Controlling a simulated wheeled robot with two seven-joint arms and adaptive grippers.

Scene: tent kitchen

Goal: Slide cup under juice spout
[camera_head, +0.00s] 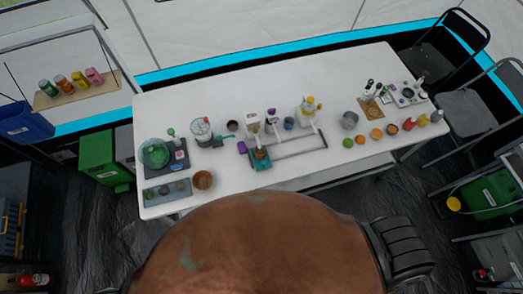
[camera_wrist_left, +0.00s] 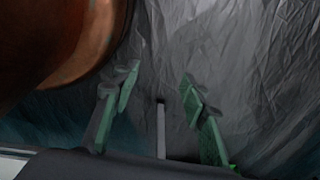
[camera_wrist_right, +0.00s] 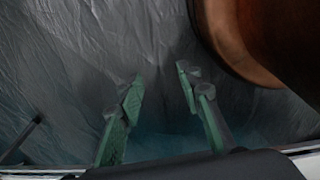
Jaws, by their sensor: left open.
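A row of small dispenser-like machines stands mid-table in the head view: a white one (camera_head: 253,122), one with a purple top (camera_head: 271,116) and a white one with yellow on top (camera_head: 308,108). A small blue cup-like vessel (camera_head: 289,123) stands between the last two. A brown cup-like object (camera_head: 261,154) sits on a teal base at the front. The juice spout is too small to make out. My left gripper (camera_wrist_left: 160,92) and right gripper (camera_wrist_right: 160,82) are open and empty over the dark floor, away from the table's objects. Neither shows in the head view.
The white table (camera_head: 225,155) also holds a wooden bowl (camera_head: 202,180), a green-domed device (camera_head: 155,153), a metal pot (camera_head: 349,120) and several fruits at right. A grey rail frame (camera_head: 300,151) lies at centre. Chairs (camera_head: 473,110) stand at right. The table's front centre is fairly clear.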

